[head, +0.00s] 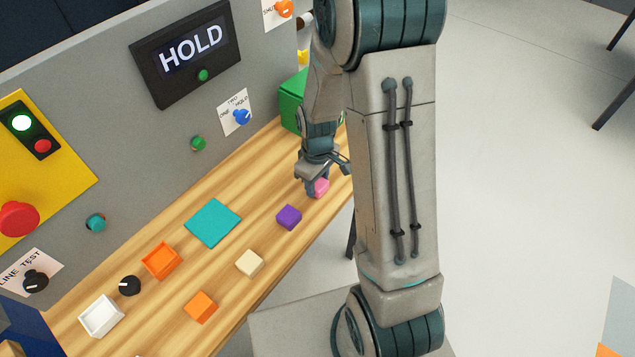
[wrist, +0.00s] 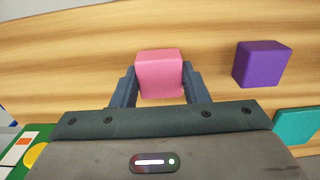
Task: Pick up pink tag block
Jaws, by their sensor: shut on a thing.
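The pink tag block (head: 321,188) is at the far right part of the wooden bench, partly hidden by my gripper (head: 314,187) in the head view. In the wrist view the pink block (wrist: 159,73) sits between the two fingers of my gripper (wrist: 160,88), one finger against each side. My gripper is shut on it. The wood lies behind the block; I cannot tell whether the block touches the bench.
A purple block (head: 289,217) lies close by and also shows in the wrist view (wrist: 261,64). A teal mat (head: 212,222), cream block (head: 249,263) and orange block (head: 201,307) lie on the bench (head: 170,305). The grey control panel (head: 150,150) stands along its back.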

